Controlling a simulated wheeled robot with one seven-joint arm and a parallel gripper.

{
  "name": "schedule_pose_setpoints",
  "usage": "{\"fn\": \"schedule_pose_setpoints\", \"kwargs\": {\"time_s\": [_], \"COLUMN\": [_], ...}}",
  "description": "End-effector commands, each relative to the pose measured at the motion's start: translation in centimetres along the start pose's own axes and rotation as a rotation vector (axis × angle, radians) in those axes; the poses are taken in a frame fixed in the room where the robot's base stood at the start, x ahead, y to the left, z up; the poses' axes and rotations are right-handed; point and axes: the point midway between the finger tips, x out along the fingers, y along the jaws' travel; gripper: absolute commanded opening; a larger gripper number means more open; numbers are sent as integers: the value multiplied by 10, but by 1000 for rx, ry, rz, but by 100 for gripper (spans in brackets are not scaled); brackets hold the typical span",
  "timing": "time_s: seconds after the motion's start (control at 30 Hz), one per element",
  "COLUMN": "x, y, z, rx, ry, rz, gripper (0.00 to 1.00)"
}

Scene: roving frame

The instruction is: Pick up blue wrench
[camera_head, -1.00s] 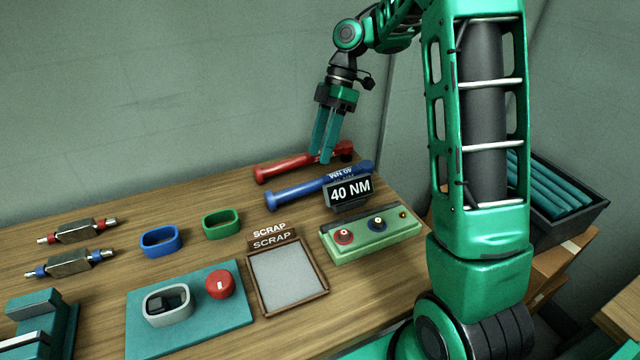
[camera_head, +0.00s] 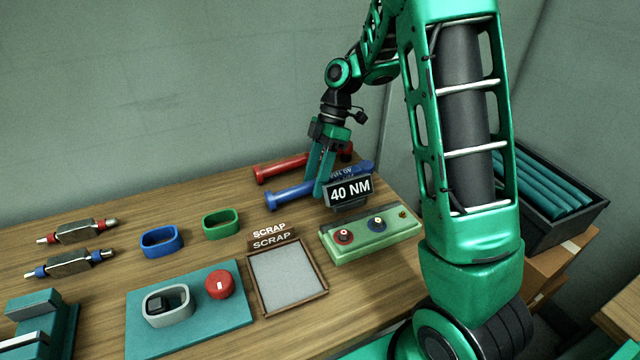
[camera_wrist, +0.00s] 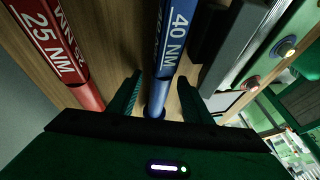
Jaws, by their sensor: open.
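The blue wrench (camera_head: 290,194) lies on the wooden table behind the 40 NM sign, and its right part is partly hidden by my gripper and the sign. In the wrist view the blue wrench (camera_wrist: 172,45), marked 40 NM, runs down between my fingers. My gripper (camera_head: 318,190) is open and points down over the blue wrench. In the wrist view my gripper (camera_wrist: 158,100) has one finger on each side of the blue handle, with gaps visible. I cannot tell how far the fingertips are from the table.
A red wrench (camera_head: 283,168), marked 25 NM in the wrist view, lies behind the blue one. The 40 NM sign (camera_head: 349,190) stands close in front. A green button box (camera_head: 371,236) and a scrap tray (camera_head: 322,282) lie nearer. A bin (camera_head: 590,205) stands at right.

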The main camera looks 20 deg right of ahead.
Motion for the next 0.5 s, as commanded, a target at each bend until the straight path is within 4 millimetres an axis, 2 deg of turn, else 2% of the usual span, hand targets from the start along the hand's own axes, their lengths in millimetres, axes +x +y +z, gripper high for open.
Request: {"fn": "schedule_pose_setpoints", "kwargs": {"time_s": [0.1, 0.3, 0.5], "x": [0, 0, -1], "y": [0, 0, 0], "z": [0, 0, 0], "rx": [0, 0, -1], "ry": [0, 0, 0], "rz": [0, 0, 1], "gripper": [45, 0, 0]}}
